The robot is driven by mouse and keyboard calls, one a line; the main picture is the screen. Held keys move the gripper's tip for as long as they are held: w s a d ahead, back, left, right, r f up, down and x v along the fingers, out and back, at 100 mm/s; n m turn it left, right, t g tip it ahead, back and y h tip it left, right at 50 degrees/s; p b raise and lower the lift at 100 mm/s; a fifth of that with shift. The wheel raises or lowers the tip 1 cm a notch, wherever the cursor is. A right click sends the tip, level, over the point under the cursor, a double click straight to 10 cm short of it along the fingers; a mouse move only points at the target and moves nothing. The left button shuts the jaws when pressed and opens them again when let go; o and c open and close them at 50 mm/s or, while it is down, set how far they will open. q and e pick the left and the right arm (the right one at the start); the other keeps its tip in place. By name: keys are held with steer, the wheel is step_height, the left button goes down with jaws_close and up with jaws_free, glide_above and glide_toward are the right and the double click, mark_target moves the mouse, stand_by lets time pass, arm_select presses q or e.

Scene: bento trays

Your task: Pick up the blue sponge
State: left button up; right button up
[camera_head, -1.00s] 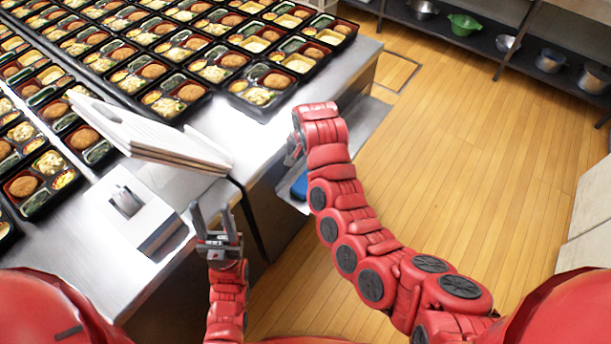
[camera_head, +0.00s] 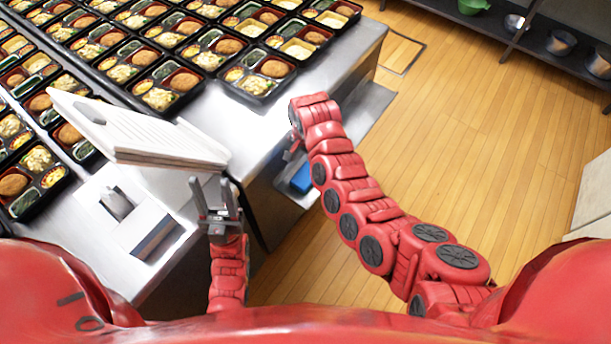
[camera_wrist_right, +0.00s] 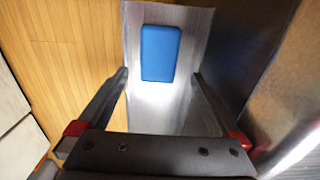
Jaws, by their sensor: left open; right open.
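The blue sponge (camera_wrist_right: 161,53) lies flat on a narrow metal shelf (camera_wrist_right: 160,121) in the right wrist view. In the head view, the sponge (camera_head: 301,177) shows partly, beside my right arm and below the counter top. My right gripper (camera_wrist_right: 158,77) is open and empty, its fingers pointing toward the sponge with a gap between them and it. In the head view the right gripper (camera_head: 291,150) is mostly hidden by its own wrist. My left gripper (camera_head: 214,190) is open and empty, fingers up, by the counter's front edge.
The counter (camera_head: 215,122) holds many filled bento trays (camera_head: 258,79). A stack of white boards (camera_head: 150,140) and a white device with a dark panel (camera_head: 140,230) sit near its front edge. Wooden floor (camera_head: 470,150) is open to the right. A dark shelf with bowls (camera_head: 560,42) stands behind.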

mark_target(305, 175)
steer(key=shift+s+f, duration=0.1)
steer(key=shift+f, duration=1.3)
steer(key=shift+f+p, duration=0.35)
steer(key=shift+f, duration=0.25)
steer(key=shift+s+f+b, duration=0.15)
steer(key=shift+f+b, duration=0.35)
steer(key=shift+f, duration=1.55)
steer(key=c, duration=1.2)
steer(key=shift+r, duration=0.15)
